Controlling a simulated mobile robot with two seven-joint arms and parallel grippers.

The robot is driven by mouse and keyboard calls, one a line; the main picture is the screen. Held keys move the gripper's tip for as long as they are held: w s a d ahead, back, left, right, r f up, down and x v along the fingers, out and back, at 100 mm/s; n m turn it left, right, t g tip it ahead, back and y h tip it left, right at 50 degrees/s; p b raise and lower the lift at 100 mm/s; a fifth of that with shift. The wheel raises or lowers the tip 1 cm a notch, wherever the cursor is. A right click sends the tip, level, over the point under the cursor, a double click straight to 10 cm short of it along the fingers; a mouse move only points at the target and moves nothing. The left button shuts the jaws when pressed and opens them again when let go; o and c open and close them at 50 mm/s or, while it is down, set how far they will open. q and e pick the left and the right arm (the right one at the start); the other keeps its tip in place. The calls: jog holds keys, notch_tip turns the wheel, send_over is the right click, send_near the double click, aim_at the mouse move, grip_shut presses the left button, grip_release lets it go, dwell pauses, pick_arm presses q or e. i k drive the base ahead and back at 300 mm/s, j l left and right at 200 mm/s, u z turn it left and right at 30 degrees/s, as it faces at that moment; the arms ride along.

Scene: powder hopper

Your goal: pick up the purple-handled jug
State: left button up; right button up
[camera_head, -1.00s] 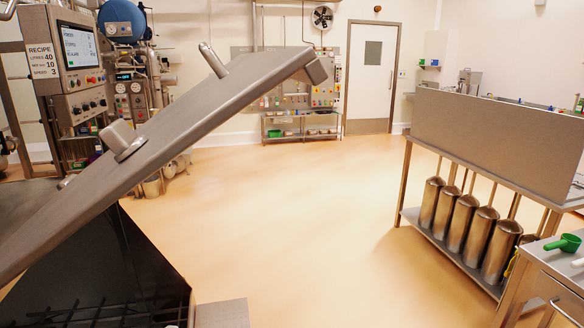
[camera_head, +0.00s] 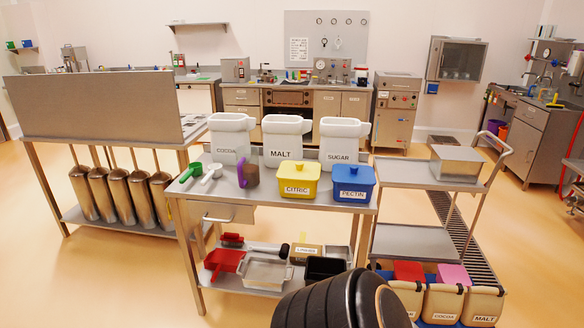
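The jug with a purple handle (camera_head: 249,174) stands upright on the steel worktable (camera_head: 222,197) in the middle of the head view. Its body looks brownish and see-through, with the purple handle on its left side. It is behind and left of the yellow CITRIC tub (camera_head: 298,182) and in front of the white COCOA container (camera_head: 230,143). Neither of my grippers is in view.
A green scoop (camera_head: 190,172) and a white scoop (camera_head: 212,172) lie left of the jug. White MALT (camera_head: 283,147) and SUGAR (camera_head: 340,148) containers and a blue PECTIN tub (camera_head: 353,183) stand to its right. A cart (camera_head: 419,178) stands at the table's right.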

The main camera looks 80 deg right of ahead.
aim_at(247, 156)
jog(key=i+z, duration=0.1)
jog(key=z, duration=3.5)
jog(key=j+z, duration=0.2)
jog(key=j, duration=0.25)
jog(key=i+j+z, duration=0.2)
jog(key=j, duration=2.05)
jog(key=i, duration=0.05)
